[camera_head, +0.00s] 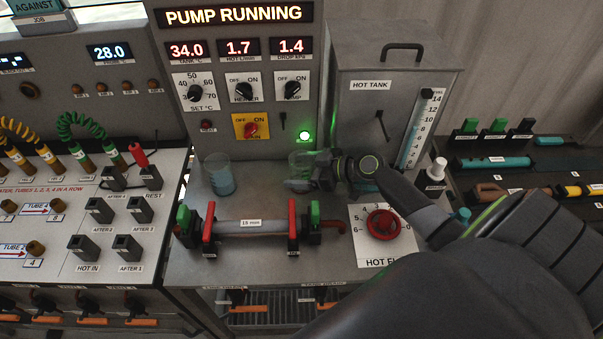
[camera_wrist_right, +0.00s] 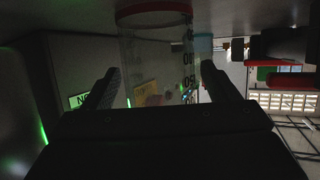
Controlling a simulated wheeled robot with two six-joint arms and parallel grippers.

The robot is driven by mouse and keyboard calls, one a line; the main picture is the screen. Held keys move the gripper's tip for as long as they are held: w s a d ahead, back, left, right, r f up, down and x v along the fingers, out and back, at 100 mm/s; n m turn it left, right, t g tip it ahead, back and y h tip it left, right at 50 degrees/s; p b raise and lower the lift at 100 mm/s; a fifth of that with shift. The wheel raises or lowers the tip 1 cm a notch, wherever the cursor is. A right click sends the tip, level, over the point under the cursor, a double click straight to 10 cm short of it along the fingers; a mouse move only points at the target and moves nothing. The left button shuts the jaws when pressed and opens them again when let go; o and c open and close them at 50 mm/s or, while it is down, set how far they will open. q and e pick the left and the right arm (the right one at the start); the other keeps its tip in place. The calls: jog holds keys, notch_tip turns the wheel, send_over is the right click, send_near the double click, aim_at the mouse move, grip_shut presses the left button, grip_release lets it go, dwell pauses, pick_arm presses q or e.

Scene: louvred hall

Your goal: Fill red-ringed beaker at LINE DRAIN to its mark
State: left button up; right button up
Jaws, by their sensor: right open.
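The red-ringed beaker (camera_wrist_right: 152,60) is clear glass with graduations and shows between my right fingers in the right wrist view; its red band is at the top of that picture. I see no liquid in it. In the head view a clear beaker (camera_head: 298,159) stands on the grey bench, partly hidden behind my right gripper (camera_head: 304,175). My right gripper is open around the beaker; whether a finger touches it I cannot tell. My left gripper is not in view.
A beaker of blue liquid (camera_head: 219,177) stands to the left. A horizontal pipe (camera_head: 250,227) with red and green handles lies in front. A red knob (camera_head: 383,224) is at the right. The HOT TANK (camera_head: 372,120) stands behind. The sign reads PUMP RUNNING (camera_head: 236,17).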

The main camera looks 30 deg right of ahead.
jog(key=shift+c, duration=0.3)
jog(key=c, duration=1)
jog(key=shift+r, duration=0.15)
